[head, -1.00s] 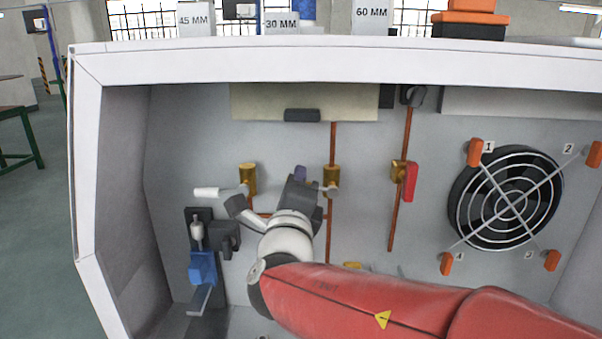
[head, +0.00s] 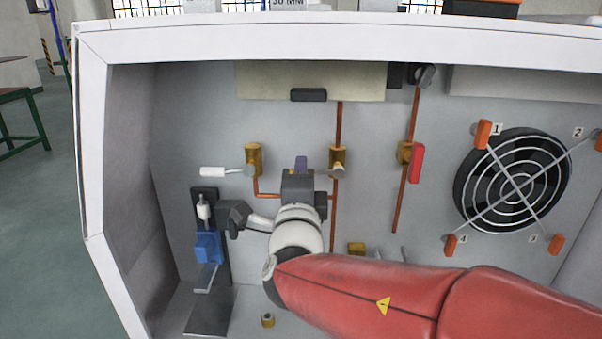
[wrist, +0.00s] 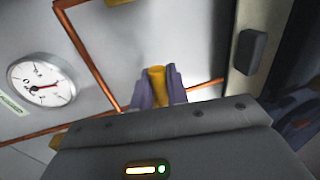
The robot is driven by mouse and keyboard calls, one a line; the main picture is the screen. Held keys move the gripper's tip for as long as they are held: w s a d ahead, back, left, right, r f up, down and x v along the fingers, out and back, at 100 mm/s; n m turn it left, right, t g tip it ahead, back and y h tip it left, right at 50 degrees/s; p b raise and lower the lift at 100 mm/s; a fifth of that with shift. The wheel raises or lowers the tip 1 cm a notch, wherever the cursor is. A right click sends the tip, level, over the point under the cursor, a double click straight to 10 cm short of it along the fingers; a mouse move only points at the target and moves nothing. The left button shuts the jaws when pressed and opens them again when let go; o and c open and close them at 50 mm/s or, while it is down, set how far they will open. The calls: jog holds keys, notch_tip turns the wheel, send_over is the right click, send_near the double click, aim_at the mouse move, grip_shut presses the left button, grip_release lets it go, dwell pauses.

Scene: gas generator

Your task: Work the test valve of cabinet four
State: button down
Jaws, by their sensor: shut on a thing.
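My gripper (head: 301,165) is inside the white cabinet (head: 85,150), in front of its back wall, just left of the middle brass valve (head: 338,156). In the wrist view its purple fingers (wrist: 158,90) are shut on a yellow handle (wrist: 157,76). The gripper body and wrist hide part of the handle, so I cannot tell fully how it joins the valve. Left of it is a brass valve (head: 254,160) with a white lever (head: 213,172) pointing left. A third brass valve with a red handle (head: 417,163) is to the right. No label names the test valve.
A round gauge (wrist: 41,82) shows in the wrist view beside copper pipes (wrist: 85,45). A blue clamp-like device (head: 207,247) stands at lower left. A fan grille (head: 513,181) with orange tabs is at right. The cabinet's left wall is close to the arm.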

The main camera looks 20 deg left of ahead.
jog(key=shift+f, duration=0.15)
jog(key=c, duration=1.4)
grip_release()
jog(key=shift+s, duration=0.15)
jog(key=v, duration=0.7)
jog(key=shift+s+b, duration=0.3)
jog(key=shift+b, duration=0.15)
jog(key=shift+d, duration=0.1)
